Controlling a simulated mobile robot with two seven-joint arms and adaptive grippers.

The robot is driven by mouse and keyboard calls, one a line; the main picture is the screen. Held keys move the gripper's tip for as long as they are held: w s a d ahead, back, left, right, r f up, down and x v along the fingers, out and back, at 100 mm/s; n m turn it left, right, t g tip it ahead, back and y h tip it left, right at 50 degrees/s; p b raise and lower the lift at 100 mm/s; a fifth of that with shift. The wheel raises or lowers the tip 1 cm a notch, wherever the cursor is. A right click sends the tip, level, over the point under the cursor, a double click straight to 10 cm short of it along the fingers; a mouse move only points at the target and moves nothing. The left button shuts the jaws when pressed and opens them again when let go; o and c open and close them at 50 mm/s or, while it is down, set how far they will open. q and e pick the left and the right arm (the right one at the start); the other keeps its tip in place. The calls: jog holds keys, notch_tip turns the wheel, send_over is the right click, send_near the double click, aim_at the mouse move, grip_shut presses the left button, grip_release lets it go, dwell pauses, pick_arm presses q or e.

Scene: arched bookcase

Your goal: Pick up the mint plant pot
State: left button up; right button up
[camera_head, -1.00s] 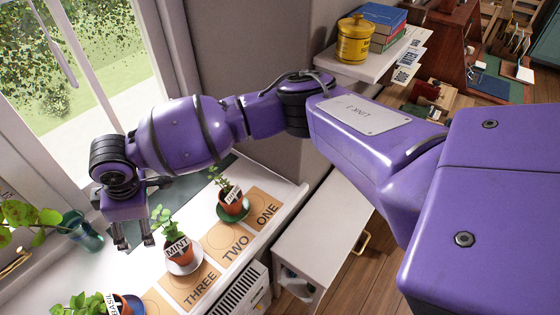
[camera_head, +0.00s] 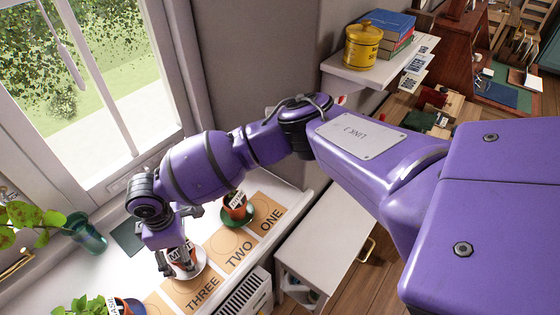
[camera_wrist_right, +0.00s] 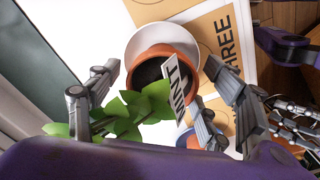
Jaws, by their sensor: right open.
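The mint plant pot (camera_head: 183,268) is a small terracotta pot with a white MINT label, on a white saucer (camera_head: 200,274) on the sill. My right gripper (camera_head: 178,271) points down over it and partly hides it. In the right wrist view the pot (camera_wrist_right: 152,55), its label (camera_wrist_right: 176,88) and green leaves (camera_wrist_right: 135,112) lie between the spread fingers of my right gripper (camera_wrist_right: 161,70). The gripper is open; contact with the pot cannot be told. Grey finger-like parts at the right edge of that view look like my left gripper (camera_wrist_right: 292,128); their opening is unclear.
Another potted plant (camera_head: 238,208) stands behind, right of the mint. The basil pot (camera_head: 118,308) is at the bottom left. A glass vase (camera_head: 88,236) stands by the window. Cards marked ONE (camera_head: 268,214), TWO (camera_head: 238,248) and THREE (camera_head: 200,295) lie along the sill.

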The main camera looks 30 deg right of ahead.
jog(key=shift+s+f, duration=0.1)
jog(key=shift+c, duration=0.3)
jog(key=c, duration=1.4)
jog(key=shift+r, duration=0.2)
